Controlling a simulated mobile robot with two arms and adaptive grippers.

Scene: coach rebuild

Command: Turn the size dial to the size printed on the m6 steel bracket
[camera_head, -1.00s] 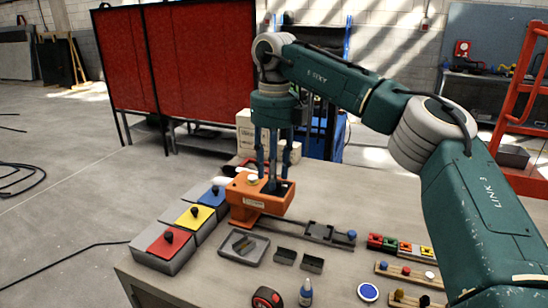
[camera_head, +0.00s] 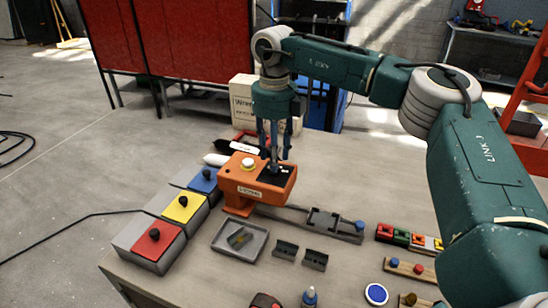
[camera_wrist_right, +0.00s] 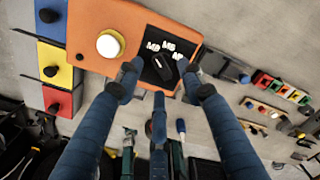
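The orange machine (camera_head: 240,186) stands on the table with a black dial panel (camera_head: 277,174) on top. In the right wrist view the panel carries white size marks (camera_wrist_right: 168,46), partly legible, and a dark dial (camera_wrist_right: 160,68). My right gripper (camera_head: 274,160) points down over this panel; in the right wrist view its fingers (camera_wrist_right: 158,92) are spread around the dial area with nothing between them. Contact with the dial cannot be told. A small dark and yellowish piece, perhaps the steel bracket (camera_head: 239,238), lies in a grey tray (camera_head: 221,246); no print is readable. My left gripper is out of view.
Red (camera_head: 152,246), yellow (camera_head: 184,208) and blue (camera_head: 204,181) lidded boxes line the left edge. A rail with a blue knob (camera_head: 359,226) extends right of the machine. Two dark small bins (camera_head: 286,250) and coloured blocks (camera_head: 402,237) lie in front and right. A carton (camera_head: 243,103) stands behind.

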